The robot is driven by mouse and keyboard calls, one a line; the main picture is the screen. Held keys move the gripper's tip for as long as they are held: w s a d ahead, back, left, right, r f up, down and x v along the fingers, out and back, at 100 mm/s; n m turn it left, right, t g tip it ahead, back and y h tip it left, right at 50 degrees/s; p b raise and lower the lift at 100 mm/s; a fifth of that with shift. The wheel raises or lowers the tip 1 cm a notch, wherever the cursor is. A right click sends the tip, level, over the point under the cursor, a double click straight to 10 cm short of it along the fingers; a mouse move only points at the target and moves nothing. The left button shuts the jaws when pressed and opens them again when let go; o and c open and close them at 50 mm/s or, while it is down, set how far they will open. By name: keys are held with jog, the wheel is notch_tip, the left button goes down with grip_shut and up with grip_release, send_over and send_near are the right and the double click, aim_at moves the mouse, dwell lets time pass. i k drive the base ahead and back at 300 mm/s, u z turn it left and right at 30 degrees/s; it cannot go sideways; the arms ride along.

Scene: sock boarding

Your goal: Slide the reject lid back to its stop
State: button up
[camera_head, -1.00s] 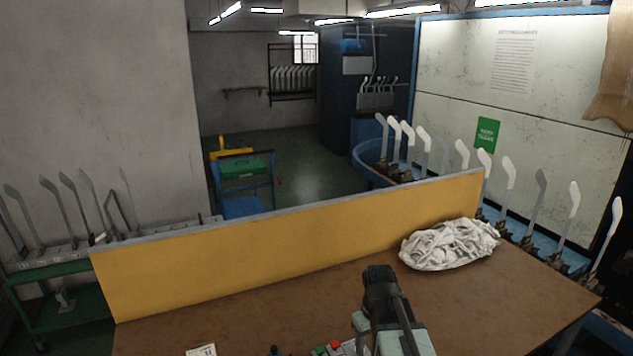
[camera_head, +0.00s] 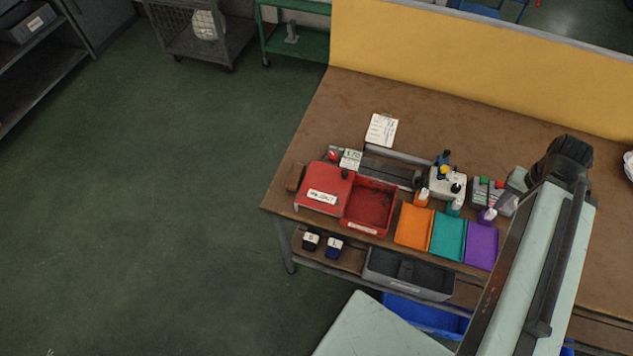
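The red reject bin (camera_head: 369,205) stands near the left end of the brown bench. Its red lid (camera_head: 325,186), with a white label and a small dark knob, sits over the left part of the bin. The right part of the bin is open and looks empty inside. My arm rises at the right of the picture, well to the right of the bin, with its dark joint above the bench. The fingers of my gripper do not show, so nothing can be told of what they hold.
Orange (camera_head: 413,226), teal (camera_head: 448,237) and purple (camera_head: 482,246) trays line the bench front right of the bin. Small bottles and a red-and-green button box (camera_head: 488,191) stand behind them. A paper card (camera_head: 382,130) lies farther back. Green floor left of the bench is clear.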

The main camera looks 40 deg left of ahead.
aim_at(324, 187)
jog(key=u, duration=0.3)
jog(key=k, duration=0.15)
jog(key=u, duration=1.65)
jog(key=k, duration=1.1)
jog(key=u, duration=0.7)
jog(key=i, duration=1.15)
jog(key=u, duration=0.8)
